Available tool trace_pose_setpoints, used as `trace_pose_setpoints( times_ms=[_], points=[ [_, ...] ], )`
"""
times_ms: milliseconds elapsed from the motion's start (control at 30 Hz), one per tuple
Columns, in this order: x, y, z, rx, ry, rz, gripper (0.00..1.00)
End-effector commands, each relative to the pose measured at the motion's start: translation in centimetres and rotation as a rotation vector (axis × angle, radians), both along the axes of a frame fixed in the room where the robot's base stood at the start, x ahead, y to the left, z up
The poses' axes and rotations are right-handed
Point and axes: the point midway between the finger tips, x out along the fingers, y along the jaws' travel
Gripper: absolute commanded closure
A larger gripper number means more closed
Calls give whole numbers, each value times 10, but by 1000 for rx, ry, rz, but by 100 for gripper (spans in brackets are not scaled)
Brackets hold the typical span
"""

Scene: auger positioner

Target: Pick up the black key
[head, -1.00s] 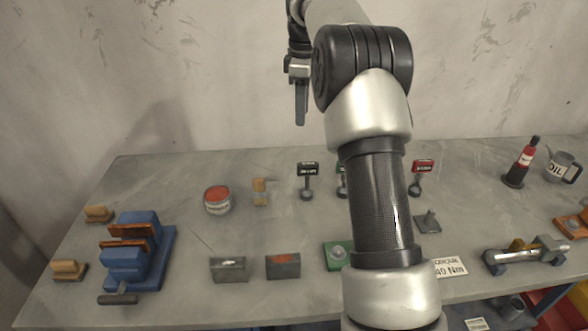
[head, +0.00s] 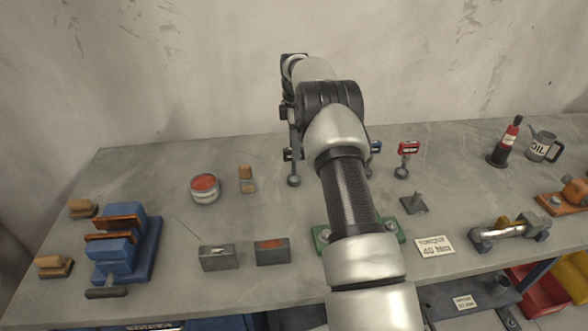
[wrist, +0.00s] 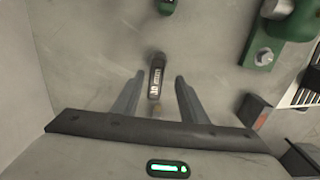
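The black key, with white lettering on its dark tag, shows in the wrist view (wrist: 157,78) between the two fingers of my gripper (wrist: 160,76). The fingers are open, with a visible gap on each side of the tag. In the head view my gripper is low over the key and hides most of it. The key's round lower end (head: 293,181) shows just below the gripper, on the table.
A blue key (head: 375,147) is partly hidden behind my arm, and a red key (head: 408,148) stands farther right. A green fixture (head: 321,237) is partly behind my arm. Grey blocks (head: 272,252) and a red-topped can (head: 205,190) stand left. Bare table lies between.

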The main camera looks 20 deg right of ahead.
Motion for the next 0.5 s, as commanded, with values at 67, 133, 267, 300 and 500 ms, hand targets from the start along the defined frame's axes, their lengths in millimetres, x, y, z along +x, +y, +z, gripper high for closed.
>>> trace_pose_setpoints(
  times_ms=[67,133,267,300,500],
  points=[
    [-1,0,-8,1,3,0,61],
    [0,0,-12,-1,1,0,61],
    [1,0,-21,-1,2,0,61],
    [2,0,-27,0,4,0,61],
    [6,0,-56,0,3,0,61]
  ],
)
